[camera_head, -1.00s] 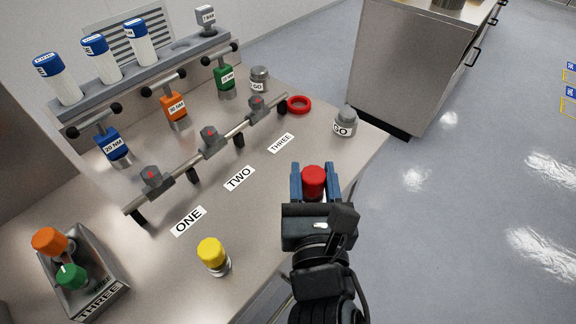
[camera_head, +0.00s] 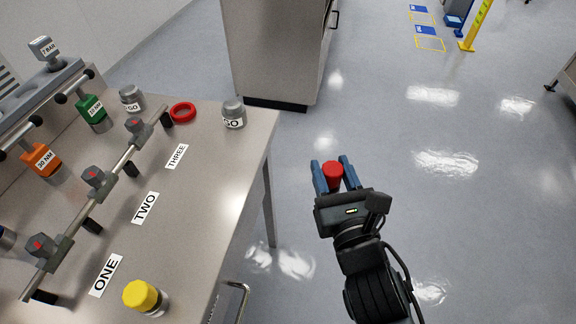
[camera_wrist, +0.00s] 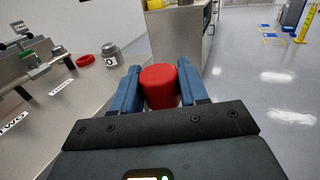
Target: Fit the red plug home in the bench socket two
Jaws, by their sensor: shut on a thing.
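My gripper (camera_head: 335,176) is shut on the red plug (camera_head: 333,169), with its blue fingers on either side. In the head view it is over the floor, right of the bench's edge and clear of the bench. The red plug also shows between the fingers in the wrist view (camera_wrist: 160,87); its lower part is hidden. The bench (camera_head: 205,190) carries a rail with several grey valve-like blocks, and labels ONE, TWO (camera_head: 145,207) and THREE lie in front of it. The middle block (camera_head: 97,178) on the rail is behind the TWO label. No socket opening can be made out there.
A yellow-capped plug (camera_head: 143,296) stands at the bench's front. A red ring (camera_head: 183,112) and a grey GO piece (camera_head: 234,113) sit at the far end. Orange (camera_head: 41,158) and green (camera_head: 91,108) torque tools stand behind the rail.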

